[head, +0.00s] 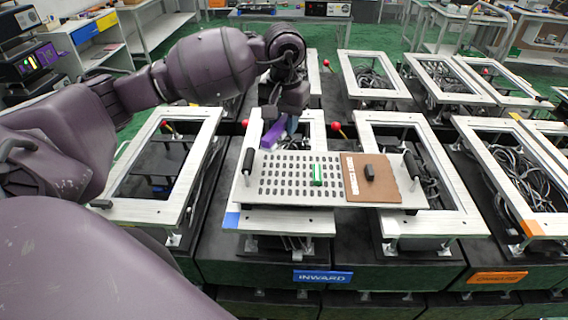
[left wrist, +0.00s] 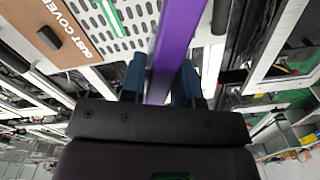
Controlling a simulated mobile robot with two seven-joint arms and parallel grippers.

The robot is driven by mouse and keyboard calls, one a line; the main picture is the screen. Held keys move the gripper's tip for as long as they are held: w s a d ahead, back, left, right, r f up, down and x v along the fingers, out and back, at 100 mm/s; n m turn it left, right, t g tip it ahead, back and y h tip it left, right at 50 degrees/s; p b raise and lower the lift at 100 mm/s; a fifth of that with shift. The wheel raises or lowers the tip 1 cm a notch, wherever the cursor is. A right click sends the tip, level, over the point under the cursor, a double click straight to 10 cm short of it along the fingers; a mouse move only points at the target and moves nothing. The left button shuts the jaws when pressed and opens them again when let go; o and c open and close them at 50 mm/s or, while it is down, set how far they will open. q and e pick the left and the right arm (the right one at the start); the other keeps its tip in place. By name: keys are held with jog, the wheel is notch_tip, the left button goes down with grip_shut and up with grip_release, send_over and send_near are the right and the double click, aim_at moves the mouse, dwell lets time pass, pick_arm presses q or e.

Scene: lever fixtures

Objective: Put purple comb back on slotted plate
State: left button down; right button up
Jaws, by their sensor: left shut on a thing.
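The purple comb (head: 272,136) is held behind the far edge of the slotted plate, near its left part. My left gripper (head: 291,124) is shut on it. In the left wrist view the comb (left wrist: 177,40) runs up and away between the two blue-grey fingers of the gripper (left wrist: 162,80). The slotted plate (head: 278,186) is light grey with rows of dark slots and lies across the white frames. It also shows in the left wrist view (left wrist: 134,18). The comb's far end is out of the left wrist view. My right gripper is not in view.
A green block (head: 318,174) stands on the slotted plate. A brown dust cover (head: 383,186) with a dark knob covers its right part. Black handles stand at the left (head: 249,162) and right (head: 411,164) ends. Red-tipped levers (head: 337,126) rise behind the plate.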

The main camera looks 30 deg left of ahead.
pick_arm(q)
send_over(284, 173)
notch_tip(284, 173, down, 9)
jog(key=shift+w+a+r+p, duration=0.1)
jog(key=shift+w+p, duration=0.05)
jog(key=shift+p, duration=0.2)
notch_tip(284, 173, down, 4)
jog(key=shift+r, duration=0.1)
jog(key=shift+f, duration=0.25)
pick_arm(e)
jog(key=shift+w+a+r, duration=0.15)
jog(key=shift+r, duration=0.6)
pick_arm(q)
jog(key=shift+f, duration=0.1)
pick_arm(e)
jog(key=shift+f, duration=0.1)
pick_arm(q)
jog(key=shift+f+b, duration=0.35)
jog(key=shift+b, duration=0.05)
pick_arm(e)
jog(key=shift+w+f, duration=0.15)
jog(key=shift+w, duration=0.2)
